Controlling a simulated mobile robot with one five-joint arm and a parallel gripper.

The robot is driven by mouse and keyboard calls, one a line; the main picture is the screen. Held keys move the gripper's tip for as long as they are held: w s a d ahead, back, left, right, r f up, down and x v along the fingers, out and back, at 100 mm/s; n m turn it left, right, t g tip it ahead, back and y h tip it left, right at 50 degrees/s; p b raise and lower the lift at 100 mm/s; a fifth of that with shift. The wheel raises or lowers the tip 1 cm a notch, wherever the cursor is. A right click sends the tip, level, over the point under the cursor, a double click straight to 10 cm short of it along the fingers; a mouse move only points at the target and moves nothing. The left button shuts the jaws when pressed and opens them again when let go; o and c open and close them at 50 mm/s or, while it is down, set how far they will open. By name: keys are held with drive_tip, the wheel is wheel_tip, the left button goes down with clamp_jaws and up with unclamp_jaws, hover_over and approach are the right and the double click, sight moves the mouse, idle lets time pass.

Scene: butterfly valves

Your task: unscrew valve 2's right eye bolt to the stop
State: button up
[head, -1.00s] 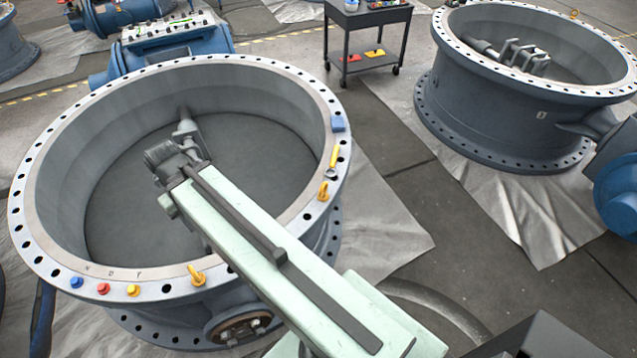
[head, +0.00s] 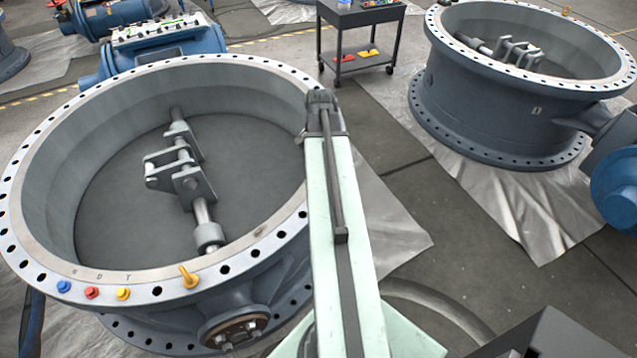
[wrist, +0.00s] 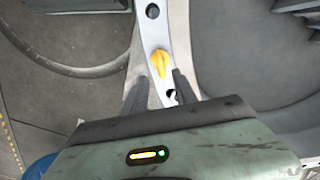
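The near grey-blue valve (head: 283,258) has a pale drilled flange ring. A yellow eye bolt (head: 188,277) stands on the front of this ring. Another yellow eye bolt (wrist: 160,63) stands on the flange in the wrist view; in the head view my arm hides the right part of the ring. My gripper (wrist: 160,80) is open, its two dark fingers spread either side of the flange strip. The eye bolt shows just past the fingertips, roughly centred between them. I cannot tell whether the fingers touch it. No number naming the valve is readable.
Blue, red and yellow knobs (head: 91,293) sit on the front flange. A linkage (head: 182,172) stands inside the valve. A second large valve (head: 490,120) stands at right, and a black cart (head: 360,20) at the back. Grey floor lies between the valves.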

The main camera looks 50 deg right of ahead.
wheel_tip(320, 180, down, 8)
drive_tip(key=b, duration=0.7)
drive_tip(key=shift+r, duration=0.1)
drive_tip(key=shift+r, duration=0.15)
clamp_jaws()
